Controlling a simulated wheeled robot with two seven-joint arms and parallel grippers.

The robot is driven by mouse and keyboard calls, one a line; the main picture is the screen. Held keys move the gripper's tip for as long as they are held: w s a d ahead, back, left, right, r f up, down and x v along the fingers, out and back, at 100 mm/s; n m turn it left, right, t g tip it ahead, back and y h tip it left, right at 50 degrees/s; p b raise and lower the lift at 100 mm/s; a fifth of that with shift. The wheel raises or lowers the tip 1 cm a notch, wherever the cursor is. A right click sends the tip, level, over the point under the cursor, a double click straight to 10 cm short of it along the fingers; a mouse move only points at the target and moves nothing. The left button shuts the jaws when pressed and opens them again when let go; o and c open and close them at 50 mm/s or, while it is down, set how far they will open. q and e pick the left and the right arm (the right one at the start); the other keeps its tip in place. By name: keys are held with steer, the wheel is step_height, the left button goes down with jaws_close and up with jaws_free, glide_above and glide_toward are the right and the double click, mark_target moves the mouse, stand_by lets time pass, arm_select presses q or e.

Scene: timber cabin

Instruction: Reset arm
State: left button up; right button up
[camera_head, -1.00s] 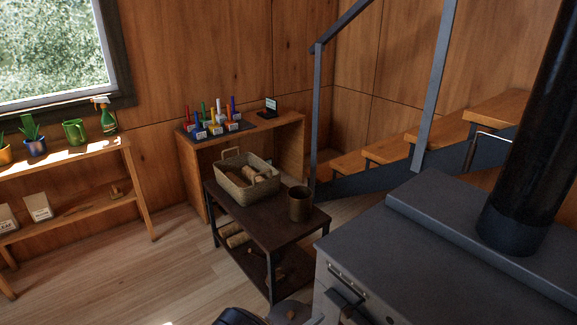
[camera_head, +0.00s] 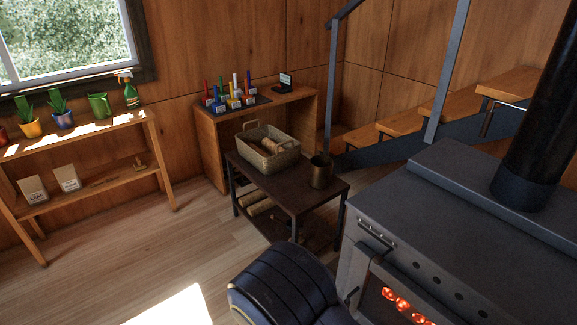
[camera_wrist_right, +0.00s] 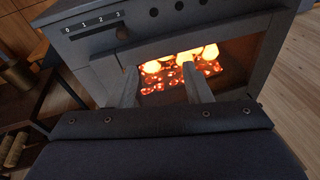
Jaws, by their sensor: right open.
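My right gripper (camera_wrist_right: 163,88) shows in the right wrist view with its two fingers apart and nothing between them. Beyond the fingers is the front of the stove (camera_wrist_right: 100,65), with glowing embers (camera_wrist_right: 180,68) behind its opening. In the head view, a dark rounded part of my right arm (camera_head: 285,285) shows at the bottom, left of the stove (camera_head: 430,220); the fingers are hidden there. My left gripper is not in view.
A low dark table (camera_head: 290,193) with a wicker basket (camera_head: 268,160) and a metal mug (camera_head: 321,172) stands beside the stove. A wooden shelf (camera_head: 80,140) with plants is at left. Stairs (camera_head: 395,128) rise at right. The floor (camera_head: 140,250) at left is clear.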

steer(key=s+d+r+m+g+y+p, duration=0.4)
steer(key=s+d+r+m+g+y, duration=0.45)
steer(key=m, duration=0.25)
steer(key=s+r+m+t+y+p, duration=0.2)
steer(key=s+r+m+t+y, duration=0.1)
steer(key=r+m, duration=0.3)
steer(key=s+r+m+t+y+p, duration=0.3)
steer(key=s+r+m+t+y, duration=0.1)
steer(key=r, duration=0.5)
steer(key=s+m+y, duration=0.1)
steer(key=m+y, duration=0.1)
steer(key=m, duration=0.1)
steer(key=shift+d, duration=0.3)
